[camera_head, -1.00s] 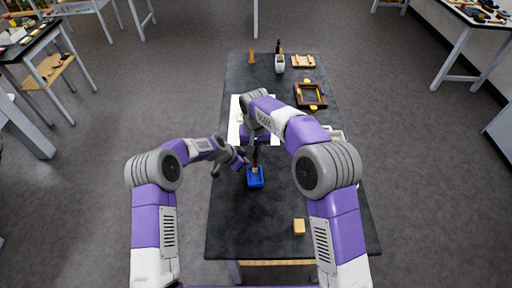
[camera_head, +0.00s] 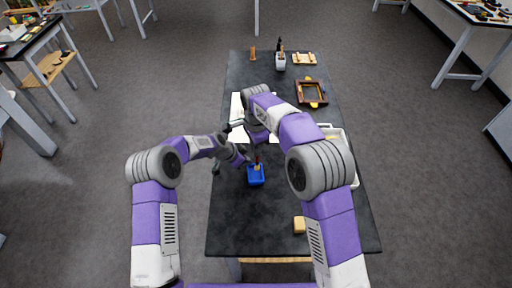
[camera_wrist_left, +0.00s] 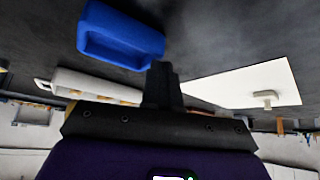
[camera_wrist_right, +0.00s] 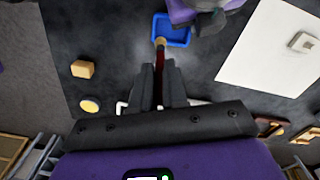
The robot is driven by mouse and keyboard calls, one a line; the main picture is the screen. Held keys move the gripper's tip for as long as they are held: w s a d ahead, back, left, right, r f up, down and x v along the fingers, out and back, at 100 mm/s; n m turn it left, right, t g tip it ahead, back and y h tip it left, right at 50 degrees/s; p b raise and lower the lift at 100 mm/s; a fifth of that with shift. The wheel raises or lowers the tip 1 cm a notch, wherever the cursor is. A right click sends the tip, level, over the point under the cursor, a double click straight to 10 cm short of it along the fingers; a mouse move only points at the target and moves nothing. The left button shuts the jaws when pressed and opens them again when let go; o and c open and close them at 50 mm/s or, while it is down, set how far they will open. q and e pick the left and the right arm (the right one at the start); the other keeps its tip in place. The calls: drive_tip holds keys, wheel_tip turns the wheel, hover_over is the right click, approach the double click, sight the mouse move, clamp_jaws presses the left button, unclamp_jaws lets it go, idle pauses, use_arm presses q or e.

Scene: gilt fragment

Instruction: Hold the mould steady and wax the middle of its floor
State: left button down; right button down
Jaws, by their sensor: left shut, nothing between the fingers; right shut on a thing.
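The blue mould (camera_head: 256,179), a small open box, stands on the dark table; it also shows in the left wrist view (camera_wrist_left: 120,42) and right wrist view (camera_wrist_right: 172,30). My right gripper (camera_wrist_right: 161,70) is shut on a brush (camera_wrist_right: 160,57) with a dark red handle and pale tip. The brush points down into the mould; the arm hides much of this gripper in the head view. Whether the tip touches the floor I cannot tell. My left gripper (camera_wrist_left: 161,68) is shut and empty close beside the mould; contact is unclear.
A tan block (camera_head: 299,225) lies near the front right. A white tray (camera_head: 351,172) is at the right edge, partly behind my right arm. A white sheet (camera_head: 237,110) lies behind the mould. A wooden frame (camera_head: 299,91) and a brush pot (camera_head: 280,62) stand further back.

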use_arm(q)
drive_tip(key=shift+s+a+f, duration=0.1)
drive_tip(key=shift+s+f, duration=0.05)
drive_tip(key=shift+f, duration=0.05)
use_arm(e)
drive_tip(key=shift+f+m, duration=2.3)
drive_tip(key=shift+f, duration=1.5)
drive_tip(key=shift+w, duration=2.1)
drive_tip(key=shift+s+f, duration=0.1)
drive_tip(key=shift+s, duration=2)
drive_tip(key=shift+w, duration=2.1)
drive_tip(key=shift+s, duration=2.2)
drive_tip(key=shift+w+r, duration=0.2)
drive_tip(key=shift+r, duration=1.05)
wheel_tip(320, 180, up, 6)
drive_tip(key=shift+f, duration=0.15)
